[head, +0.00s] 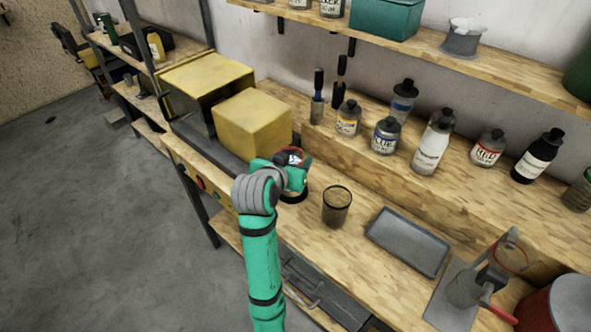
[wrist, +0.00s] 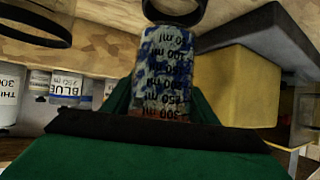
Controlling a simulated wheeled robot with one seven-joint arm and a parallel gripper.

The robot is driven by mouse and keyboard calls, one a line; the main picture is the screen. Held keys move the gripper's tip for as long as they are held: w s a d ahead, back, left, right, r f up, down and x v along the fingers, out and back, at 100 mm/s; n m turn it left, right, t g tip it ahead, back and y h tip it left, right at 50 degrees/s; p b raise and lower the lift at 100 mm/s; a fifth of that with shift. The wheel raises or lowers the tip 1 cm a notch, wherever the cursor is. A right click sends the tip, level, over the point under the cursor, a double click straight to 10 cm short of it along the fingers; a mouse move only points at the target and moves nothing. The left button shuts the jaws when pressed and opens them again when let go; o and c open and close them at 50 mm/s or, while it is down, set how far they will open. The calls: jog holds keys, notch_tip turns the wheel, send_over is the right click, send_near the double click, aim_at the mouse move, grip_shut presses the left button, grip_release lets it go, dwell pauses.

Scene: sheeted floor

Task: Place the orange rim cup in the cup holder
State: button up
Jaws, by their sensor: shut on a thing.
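The orange rim cup (wrist: 165,75) is a clear measuring cup with blue speckles and ml marks. My gripper (head: 290,172) is shut on it, with a finger on each side in the wrist view. Its orange-red rim (head: 291,155) shows at the top of my gripper in the head view. A black ring (head: 294,197), apparently the cup holder, is just under my gripper on the bench. In the wrist view the ring (wrist: 174,14) is at the cup's lower end. I cannot tell whether the cup is inside it.
A dark see-through cup (head: 336,207) stands close on the right. A grey tray (head: 408,241) and a stand with a red ring (head: 512,257) are farther right. Yellow boxes (head: 253,125) stand behind my gripper. Several bottles (head: 433,145) line the raised shelf.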

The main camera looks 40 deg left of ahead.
aim_at(295, 162)
jog(key=w+f, duration=0.1)
jog(key=f, duration=0.1)
jog(key=w+a+f, duration=0.1)
jog(key=w+f, duration=0.1)
jog(key=shift+a, duration=0.2)
jog(key=shift+w+f, duration=0.1)
jog(key=shift+f, duration=1.5)
jog(key=shift+f, duration=0.1)
jog(key=o, duration=1.4)
jog(key=shift+o, duration=0.2)
jog(key=v, duration=1.2)
jog(key=shift+a, duration=0.1)
